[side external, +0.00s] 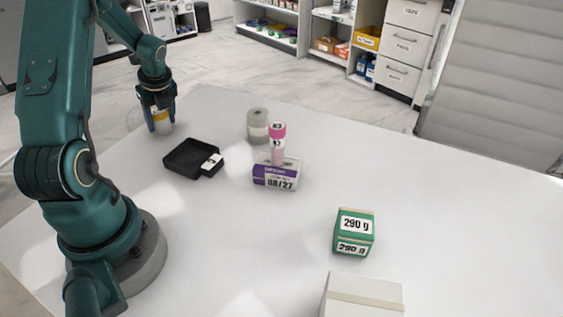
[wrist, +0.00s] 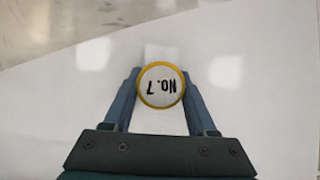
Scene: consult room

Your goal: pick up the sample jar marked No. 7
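The sample jar (wrist: 161,85) shows from above in the wrist view, a round white lid with a yellow rim, marked "NO. 7" upside down. My gripper (wrist: 161,90) has one blue finger on each side of it. The fingers lie close to the jar, but I cannot tell whether they press on it. In the side external view my gripper (side external: 160,118) points down around the jar (side external: 161,125) at the far left part of the table. The jar is upright there, partly hidden by the fingers, and its base is at or near the tabletop.
A black tray (side external: 182,157) with a small labelled piece lies nearby. A grey cylinder (side external: 258,127), a pink-capped tube (side external: 277,140) and a purple "08/27" box (side external: 275,175) stand mid-table. A green "290 g" box (side external: 354,233) and a pale box (side external: 362,300) are nearer.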

